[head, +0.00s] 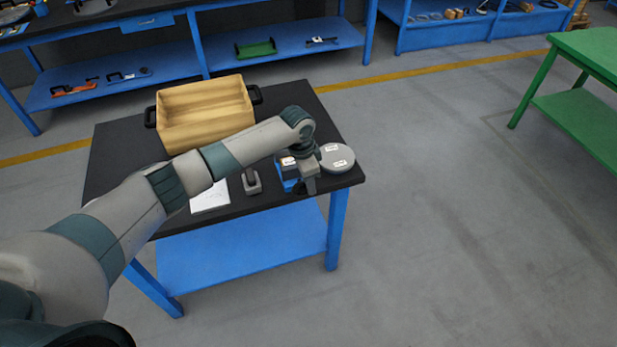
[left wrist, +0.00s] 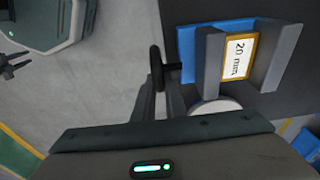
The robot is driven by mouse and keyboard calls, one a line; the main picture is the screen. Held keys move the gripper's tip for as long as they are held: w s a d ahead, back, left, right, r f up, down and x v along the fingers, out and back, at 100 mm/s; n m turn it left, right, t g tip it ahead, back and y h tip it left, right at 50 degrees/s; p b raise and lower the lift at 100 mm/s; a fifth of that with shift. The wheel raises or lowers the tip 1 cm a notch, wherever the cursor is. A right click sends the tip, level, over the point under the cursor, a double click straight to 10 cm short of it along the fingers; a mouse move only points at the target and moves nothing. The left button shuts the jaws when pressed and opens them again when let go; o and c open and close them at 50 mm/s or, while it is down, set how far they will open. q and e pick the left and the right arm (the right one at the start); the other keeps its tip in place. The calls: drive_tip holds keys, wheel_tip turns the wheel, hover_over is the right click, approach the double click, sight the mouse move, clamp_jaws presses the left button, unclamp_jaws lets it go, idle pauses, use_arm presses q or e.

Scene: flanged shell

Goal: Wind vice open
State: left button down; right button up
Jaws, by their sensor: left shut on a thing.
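The vice (left wrist: 203,55) has a blue body and two grey jaws, seen close in the left wrist view. Its jaws stand apart, with a yellow-framed label reading "20 mm" (left wrist: 238,57) between them. A dark round handle (left wrist: 156,68) sits on a short screw at its left side there. My left gripper (left wrist: 161,88) is shut on this handle. In the head view the blue vice (head: 289,184) is at the table's front right, partly hidden by my left gripper (head: 308,184). A dark forked shape at the wrist view's left edge may be my right gripper; its jaws are unclear.
The black-topped table (head: 115,155) holds a wooden crate (head: 205,112) with dark handles, a white sheet (head: 210,198), a small grey object (head: 251,182) and a grey disc (head: 337,158) close right of the vice. A green table (head: 590,50) stands apart at right. Open floor lies between.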

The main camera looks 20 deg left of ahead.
use_arm(q)
drive_tip(key=shift+w+d+f+g+y, duration=0.1)
drive_tip(key=shift+g+y, duration=0.3)
drive_tip(key=shift+y, duration=0.3)
drive_tip(key=shift+f, duration=0.1)
drive_tip(key=c, duration=1.8)
unclamp_jaws()
wheel_tip(320, 180, up, 17)
drive_tip(key=b, duration=0.3)
drive_tip(key=shift+r+b, duration=0.2)
drive_tip(key=shift+b, duration=0.1)
drive_tip(key=shift+d, duration=0.1)
